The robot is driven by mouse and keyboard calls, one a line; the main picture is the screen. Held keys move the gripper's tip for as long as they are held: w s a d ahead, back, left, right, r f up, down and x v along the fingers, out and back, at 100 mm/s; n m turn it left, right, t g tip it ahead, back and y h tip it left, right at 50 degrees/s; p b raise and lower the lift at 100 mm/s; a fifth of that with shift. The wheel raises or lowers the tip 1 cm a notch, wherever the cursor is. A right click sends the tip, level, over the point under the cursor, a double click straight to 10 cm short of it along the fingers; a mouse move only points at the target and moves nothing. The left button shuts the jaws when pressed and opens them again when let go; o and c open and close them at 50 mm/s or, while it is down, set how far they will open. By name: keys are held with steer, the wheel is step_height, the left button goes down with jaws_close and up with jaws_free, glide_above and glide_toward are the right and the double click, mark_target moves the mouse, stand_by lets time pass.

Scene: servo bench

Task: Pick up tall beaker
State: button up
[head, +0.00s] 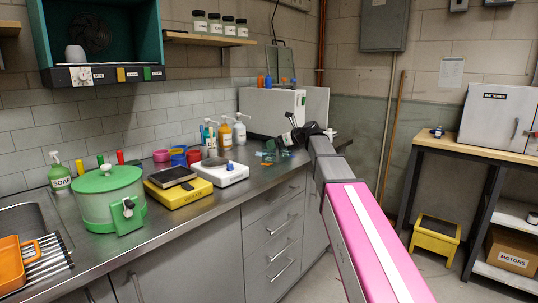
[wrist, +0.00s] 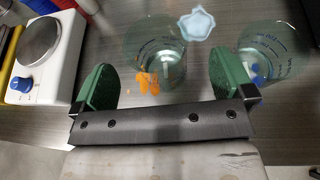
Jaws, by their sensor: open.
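In the wrist view a clear glass beaker (wrist: 160,52) with printed marks stands just ahead of and partly between my finger pads. A second clear beaker (wrist: 272,48) stands to the right, partly behind the right pad. I cannot tell from this angle which is the tall one. My gripper (wrist: 163,80) is open, with green pads apart on either side of the first beaker and no clear contact. In the head view my gripper (head: 303,133) is over the far end of the bench, and the glassware beside it is too small to tell apart.
An orange piece (wrist: 148,82) shows at the first beaker, and a pale blue star-shaped dish (wrist: 197,24) lies by its rim. A white hot plate (wrist: 42,50) stands to the left. The steel bench (head: 215,195) also holds a yellow box (head: 178,194) and a green pot (head: 106,205).

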steer(key=x, duration=0.4)
steer(key=shift+a+f, duration=0.3)
steer(key=c, duration=1)
steer(key=shift+r, duration=0.15)
steer(key=shift+r, duration=0.9)
steer(key=shift+s+a+r, duration=1.25)
steer(key=shift+a+r, duration=0.2)
steer(key=shift+a, duration=0.05)
steer(key=shift+s+a+r, duration=1.25)
steer(key=shift+a+r, duration=0.25)
steer(key=shift+s+a+r, duration=1.25)
steer(key=shift+a+r, duration=0.2)
